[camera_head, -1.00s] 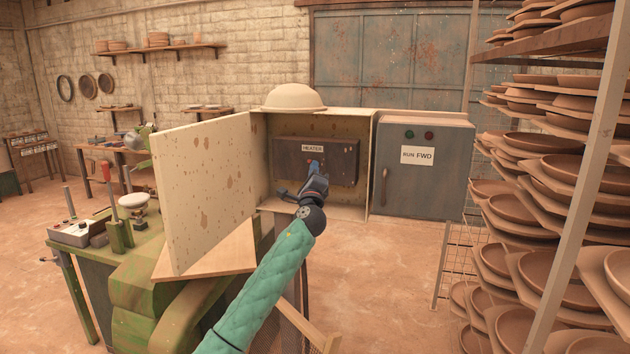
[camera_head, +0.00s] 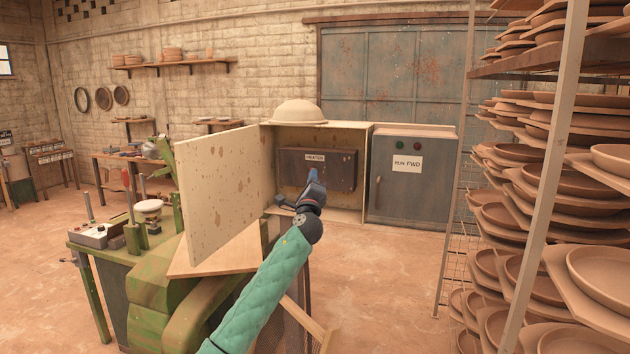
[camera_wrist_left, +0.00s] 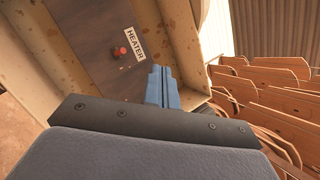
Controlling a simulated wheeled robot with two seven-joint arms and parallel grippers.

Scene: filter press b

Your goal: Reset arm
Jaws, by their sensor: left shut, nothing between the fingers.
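My left gripper (camera_head: 313,175) is shut and empty, with blue fingers together, in front of the open cream cabinet (camera_head: 365,190). Its fingers also show in the left wrist view (camera_wrist_left: 161,85). Inside the cabinet is a dark panel (camera_head: 335,172) labelled HEATER. In the left wrist view a red button (camera_wrist_left: 119,52) sits beside the HEATER label (camera_wrist_left: 134,44), apart from the fingertips. In the head view the fingers overlap the panel's lower part and the button is hidden or too small to tell. The cabinet door (camera_head: 225,185) stands open to the left. My right gripper is not in view.
A grey box (camera_head: 415,195) labelled RUN FWD stands right of the cabinet. A tall rack (camera_head: 545,200) of clay plates fills the right side. A green machine (camera_head: 155,290) is at lower left. Open floor (camera_head: 390,290) lies between.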

